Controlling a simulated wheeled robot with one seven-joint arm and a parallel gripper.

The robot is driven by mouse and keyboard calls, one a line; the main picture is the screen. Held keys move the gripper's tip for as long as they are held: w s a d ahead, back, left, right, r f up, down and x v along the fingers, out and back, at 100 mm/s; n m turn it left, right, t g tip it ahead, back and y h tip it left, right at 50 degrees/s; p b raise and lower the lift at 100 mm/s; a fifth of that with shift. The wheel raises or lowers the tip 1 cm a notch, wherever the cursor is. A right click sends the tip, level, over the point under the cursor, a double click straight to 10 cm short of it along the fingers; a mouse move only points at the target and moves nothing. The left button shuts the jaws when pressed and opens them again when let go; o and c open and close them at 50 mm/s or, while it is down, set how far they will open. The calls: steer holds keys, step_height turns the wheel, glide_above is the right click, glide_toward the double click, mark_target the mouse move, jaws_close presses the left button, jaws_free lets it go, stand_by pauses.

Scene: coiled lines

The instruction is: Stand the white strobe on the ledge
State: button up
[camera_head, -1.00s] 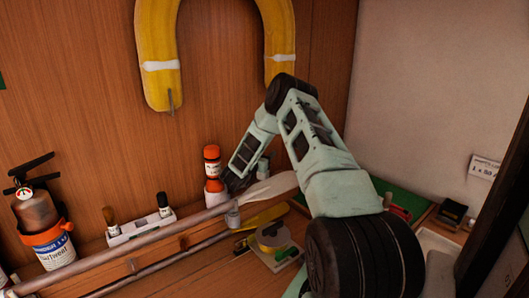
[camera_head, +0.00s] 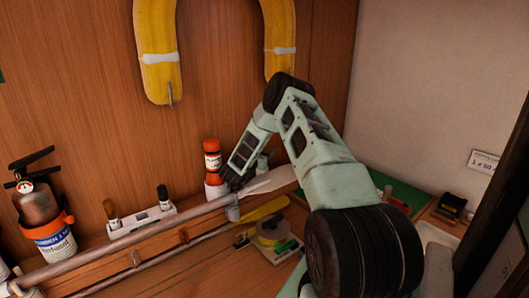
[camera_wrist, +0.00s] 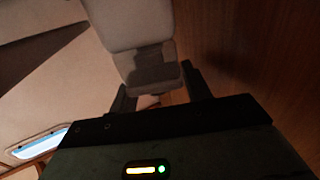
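In the wrist view the white strobe (camera_wrist: 142,28) looks pale grey in dim light, with a narrower block at its near end. The two dark fingers of my gripper (camera_wrist: 155,78) lie on either side of that block and appear closed on it. In the head view my gripper (camera_head: 234,187) is low over the ledge (camera_head: 187,270), mostly hidden behind my forearm. A small pale piece (camera_head: 233,210) shows just under it, in front of the oar; I cannot tell whether this is part of the strobe.
A long oar (camera_head: 165,225) lies across the ledge. A red-orange bottle (camera_head: 212,160) stands just left of my gripper. A yellow lifebuoy (camera_head: 158,60) hangs above.

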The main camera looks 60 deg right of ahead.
steer(key=shift+o, duration=0.9)
steer(key=shift+r+p, duration=0.75)
steer(key=shift+r, duration=0.05)
steer(key=a+b, duration=0.4)
steer(key=a, duration=0.3)
steer(key=shift+s+a+f, duration=0.2)
steer(key=shift+s+a, duration=0.05)
steer(key=shift+s, duration=0.1)
